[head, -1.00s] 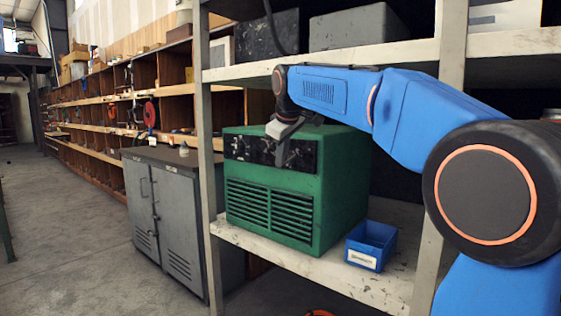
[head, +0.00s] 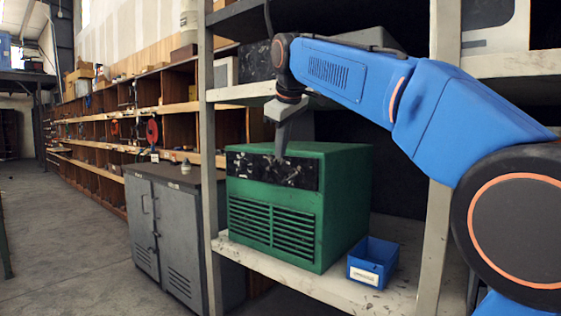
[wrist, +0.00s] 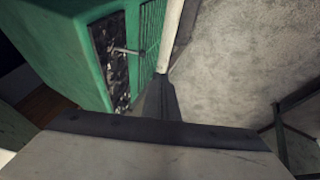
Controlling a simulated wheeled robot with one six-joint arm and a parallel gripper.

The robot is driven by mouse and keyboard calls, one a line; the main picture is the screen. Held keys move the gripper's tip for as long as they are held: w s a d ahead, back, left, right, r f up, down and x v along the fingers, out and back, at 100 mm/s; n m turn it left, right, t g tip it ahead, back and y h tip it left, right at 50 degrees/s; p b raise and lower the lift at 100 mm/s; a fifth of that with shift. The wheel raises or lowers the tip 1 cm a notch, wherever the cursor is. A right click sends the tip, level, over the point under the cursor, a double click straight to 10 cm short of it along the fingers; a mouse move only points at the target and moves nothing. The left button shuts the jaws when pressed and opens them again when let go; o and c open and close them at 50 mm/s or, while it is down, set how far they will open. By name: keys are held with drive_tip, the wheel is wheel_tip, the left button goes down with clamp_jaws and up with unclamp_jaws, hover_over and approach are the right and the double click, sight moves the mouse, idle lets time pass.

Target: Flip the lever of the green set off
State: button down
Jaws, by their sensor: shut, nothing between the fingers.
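The green set (head: 300,200) is a boxy unit with vents on the lower front and a dark, worn panel (head: 245,168) across the upper front. It stands on a shelf. In the wrist view the green set (wrist: 75,50) is at upper left. A small pale lever (wrist: 126,51) sticks out from its dark panel (wrist: 108,45). My gripper (head: 281,154) points down in front of the panel's upper edge, fingers shut and empty. In the wrist view its fingertips (wrist: 160,82) are below and right of the lever, seemingly apart from it. The head view does not show the lever clearly.
A blue bin (head: 371,262) sits on the shelf right of the set. Pale shelf posts (head: 207,130) stand left and right, with an upper shelf above. A grey cabinet (head: 175,225) stands at left. The floor in front is clear.

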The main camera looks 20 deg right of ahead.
approach(284, 180)
drive_tip(key=a+f, duration=0.3)
drive_tip(key=f, duration=0.2)
drive_tip(key=shift+w+d+f, duration=0.3)
drive_tip(key=shift+w+d, duration=0.25)
drive_tip(key=shift+w, duration=0.15)
drive_tip(key=shift+w+d+f, duration=0.3)
drive_tip(key=shift+w+d, duration=0.2)
drive_tip(key=shift+w, duration=0.15)
drive_tip(key=shift+w+d+f, duration=0.15)
drive_tip(key=shift+f, duration=0.3)
drive_tip(key=shift+w+d+f, duration=0.1)
drive_tip(key=shift+f, duration=0.35)
drive_tip(key=shift+r, duration=0.1)
